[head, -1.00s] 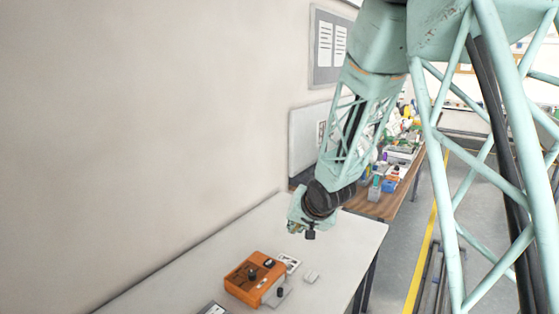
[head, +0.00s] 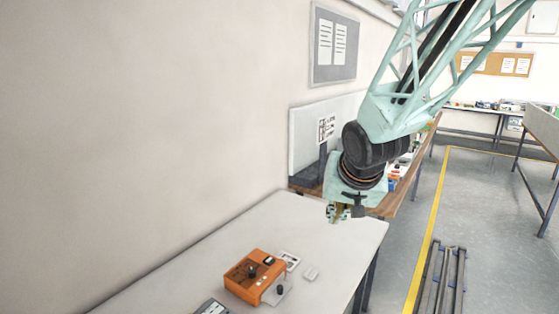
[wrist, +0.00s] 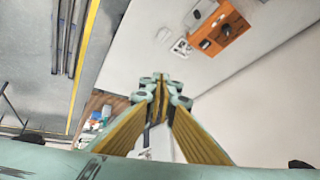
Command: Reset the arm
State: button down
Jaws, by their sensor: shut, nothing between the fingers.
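My arm reaches in from the upper right in the head view. My gripper (head: 345,213) hangs in the air over the far right end of the white table (head: 205,262). In the wrist view the two yellow-padded fingers of my gripper (wrist: 160,80) meet at their tips, shut with nothing between them. No object is in contact with the gripper.
An orange box with dark knobs (head: 250,277) stands on the white table, with a white card (head: 289,261) and a small light block (head: 311,274) beside it. A brown bench (head: 393,203) with clutter stands behind. Floor rails (head: 445,280) lie at the right.

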jog(key=s+d+r+g+h+b, duration=0.1)
jog(key=s+d+r, duration=0.2)
jog(key=s, duration=0.7)
jog(key=s+d+r+g, duration=0.1)
jog(key=s+d+r, duration=0.2)
jog(key=s, duration=0.6)
jog(key=s+n+g+b, duration=0.1)
jog(key=s+n, duration=0.1)
jog(key=s, duration=2.1)
jog(key=shift+r+y+b, duration=0.15)
jog(key=shift+y+b, duration=0.15)
jog(key=shift+b, duration=0.05)
